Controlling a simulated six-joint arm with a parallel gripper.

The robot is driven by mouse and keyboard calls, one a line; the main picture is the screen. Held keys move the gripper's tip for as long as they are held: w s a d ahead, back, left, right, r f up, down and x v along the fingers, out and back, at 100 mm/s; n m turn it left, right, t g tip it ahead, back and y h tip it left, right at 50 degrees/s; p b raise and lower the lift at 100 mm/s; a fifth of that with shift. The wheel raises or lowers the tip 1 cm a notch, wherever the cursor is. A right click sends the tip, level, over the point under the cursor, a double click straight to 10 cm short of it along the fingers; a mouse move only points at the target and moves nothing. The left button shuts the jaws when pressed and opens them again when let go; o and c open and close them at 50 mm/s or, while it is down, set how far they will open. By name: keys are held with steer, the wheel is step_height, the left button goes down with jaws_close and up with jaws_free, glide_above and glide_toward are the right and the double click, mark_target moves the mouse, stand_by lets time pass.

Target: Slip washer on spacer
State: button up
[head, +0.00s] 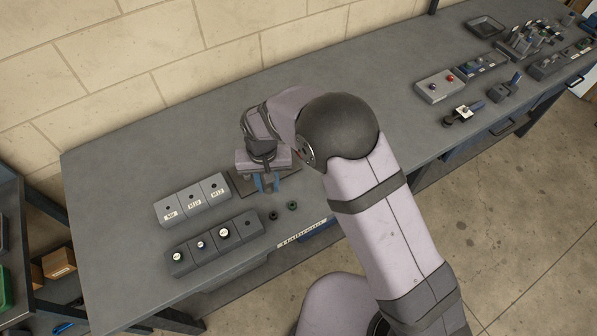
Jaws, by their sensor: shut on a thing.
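My gripper (265,186) is over the left part of the bench, with its blue fingers pointing down. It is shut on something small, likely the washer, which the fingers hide. A flat dark plate (240,184) lies below and around the fingertips. I cannot make out the spacer, nor whether the held thing touches anything. A small dark ring (273,215) and a green ring (292,206) lie loose on the bench in front of the gripper.
A grey labelled block with holes (192,202) stands to the left. A second block (215,243), with several pale-topped parts, stands in front of it. Trays and fixtures (440,86) fill the bench's far right. The brick wall runs behind; bare bench lies at the left.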

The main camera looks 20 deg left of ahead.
steer(key=a, duration=0.1)
steer(key=w+a, duration=0.1)
steer(key=a, duration=0.3)
steer(key=shift+w+a, duration=0.15)
steer(key=shift+w, duration=0.2)
steer(key=shift+m, duration=0.9)
steer(key=w+a+r, duration=0.2)
steer(key=a+r, duration=0.1)
steer(key=shift+w, duration=0.35)
steer(key=shift+w+a+r+m, duration=0.3)
steer(key=shift+a+r, duration=0.1)
steer(key=shift+r, duration=0.25)
steer(key=shift+s+d+r+m, duration=0.1)
steer(key=shift+s+d+m, duration=0.15)
steer(key=shift+m, duration=0.65)
steer(key=shift+f, duration=0.2)
steer(key=shift+f+b, duration=0.95)
steer(key=shift+f, duration=0.4)
steer(key=shift+f+b, duration=1.15)
steer(key=shift+f, duration=0.8)
